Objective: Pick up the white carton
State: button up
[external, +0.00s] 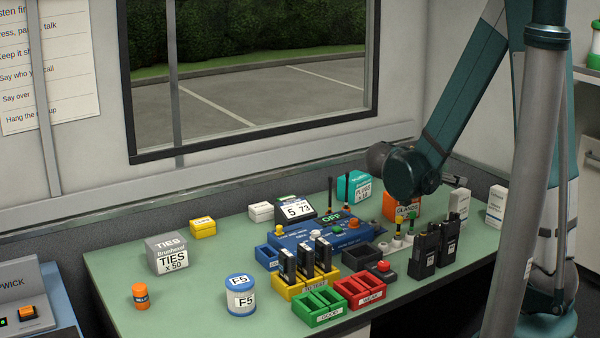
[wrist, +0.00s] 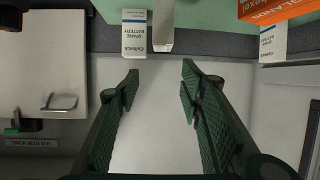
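Two upright white cartons show at the right end of the green desk in the external view, one (external: 495,206) at the far right and one (external: 459,203) behind the black radios. In the wrist view a white carton with a blue band and "SPARE BATTERY" print (wrist: 134,36) is at the top, left of centre.
A pale narrow block (wrist: 163,28) adjoins the left carton in the wrist view. An orange box (external: 402,206) stands near my wrist. Black radios (external: 425,252), a blue console (external: 325,235) and colored trays (external: 320,305) crowd the desk. A cabinet door (wrist: 45,65) shows left.

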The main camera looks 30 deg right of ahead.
aim_at(455, 195)
jog(key=shift+f, duration=2.35)
jog(key=shift+d, duration=0.1)
jog(key=shift+b+x, duration=0.3)
jog(key=shift+x, duration=0.9)
jog(key=shift+d+f, duration=0.1)
jog(key=shift+w+b+x, duration=0.15)
jog(key=shift+b+x, duration=0.25)
jog(key=shift+x, duration=0.85)
jog(key=shift+w+b+x, duration=0.1)
jog(key=shift+b+x, duration=0.3)
jog(key=shift+x, duration=0.8)
jog(key=c, duration=1)
